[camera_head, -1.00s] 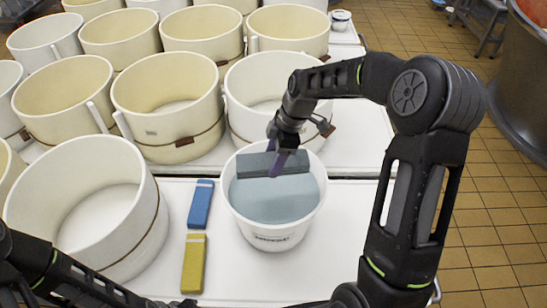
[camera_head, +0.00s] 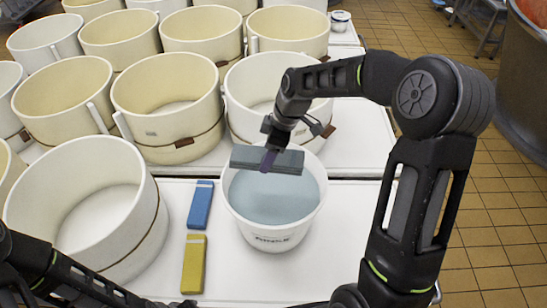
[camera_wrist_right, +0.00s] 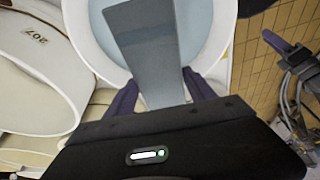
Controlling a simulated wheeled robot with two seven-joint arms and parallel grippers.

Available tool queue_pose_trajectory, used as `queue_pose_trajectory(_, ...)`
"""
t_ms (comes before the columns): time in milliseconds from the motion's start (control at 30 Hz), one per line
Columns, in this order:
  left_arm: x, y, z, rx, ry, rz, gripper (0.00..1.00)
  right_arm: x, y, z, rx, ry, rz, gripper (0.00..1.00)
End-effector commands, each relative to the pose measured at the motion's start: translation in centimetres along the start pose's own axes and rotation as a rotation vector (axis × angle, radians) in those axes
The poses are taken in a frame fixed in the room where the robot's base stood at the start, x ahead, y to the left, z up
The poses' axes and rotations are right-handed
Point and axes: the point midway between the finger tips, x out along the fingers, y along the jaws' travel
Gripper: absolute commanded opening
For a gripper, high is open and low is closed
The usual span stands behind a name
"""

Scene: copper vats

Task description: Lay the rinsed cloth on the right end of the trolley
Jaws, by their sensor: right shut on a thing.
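The grey-blue cloth (camera_head: 289,161), a flat folded slab, hangs in my right gripper (camera_head: 268,160) just above a white bucket (camera_head: 270,234) of bluish water. In the right wrist view my gripper (camera_wrist_right: 162,92) has its purple fingers on both sides of the cloth (camera_wrist_right: 148,45), with the bucket behind it. The white trolley top (camera_head: 340,225) lies under the bucket, and its surface to the right of the bucket is bare. My left arm shows at the lower left, but its gripper is out of the frame.
A blue block (camera_head: 201,205) and a yellow block (camera_head: 194,264) lie left of the bucket. A large white round mould (camera_head: 95,210) stands further left. Several cream moulds (camera_head: 168,105) stand behind. Tiled floor (camera_head: 490,215) is to the right.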

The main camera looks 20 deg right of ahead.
Motion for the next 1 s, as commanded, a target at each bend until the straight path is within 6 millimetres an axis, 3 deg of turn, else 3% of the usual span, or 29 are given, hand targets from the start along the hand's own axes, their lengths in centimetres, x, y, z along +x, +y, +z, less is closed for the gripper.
queue_pose_trajectory(600,0.0,0.0,0.0,0.000,0.000,0.000,0.34,-4.8,0.5,-7.0,0.797,0.004,0.252,0.12)
queue_pose_trajectory(800,0.0,0.0,0.0,0.000,0.000,0.000,0.34,-5.5,0.6,-8.0,0.925,0.003,0.288,0.12)
queue_pose_trajectory(1000,0.0,0.0,0.0,0.000,0.000,0.000,0.34,-5.7,0.6,-8.1,0.946,0.002,0.294,0.12)
